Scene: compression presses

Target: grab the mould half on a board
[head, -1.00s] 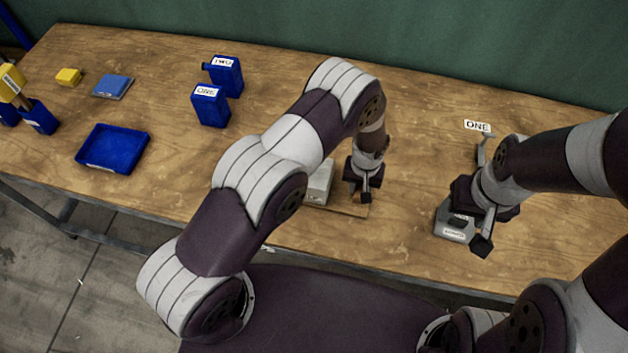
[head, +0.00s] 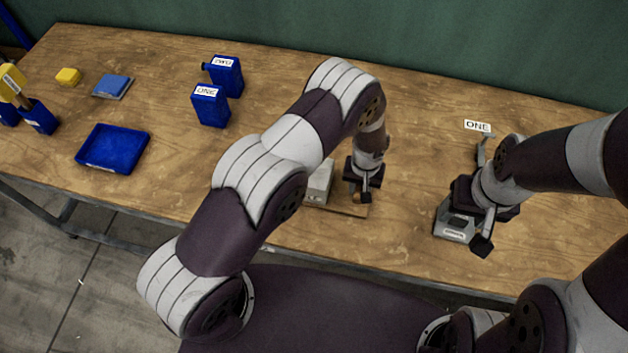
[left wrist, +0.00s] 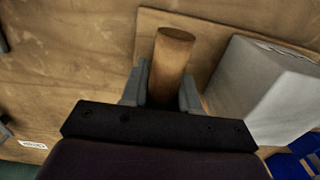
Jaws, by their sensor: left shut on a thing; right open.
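A light brown board (head: 345,209) lies near the table's front edge. A pale grey block (head: 318,186) stands on it; it also shows at the right of the left wrist view (left wrist: 262,85). Beside the block, a wooden cylinder (left wrist: 172,62) rises from the board. My left gripper (head: 363,194) points down over the board. In the left wrist view its grey fingers (left wrist: 162,92) are shut on the cylinder, apart from the block. I cannot tell which piece is the mould half. My right gripper (head: 478,226) is open at the grey press; its fingertips are partly hidden.
The grey press (head: 455,231) with a label stands at the right, near a "ONE" card (head: 478,126). Two blue containers (head: 211,106) stand further back. The table's middle back is clear.

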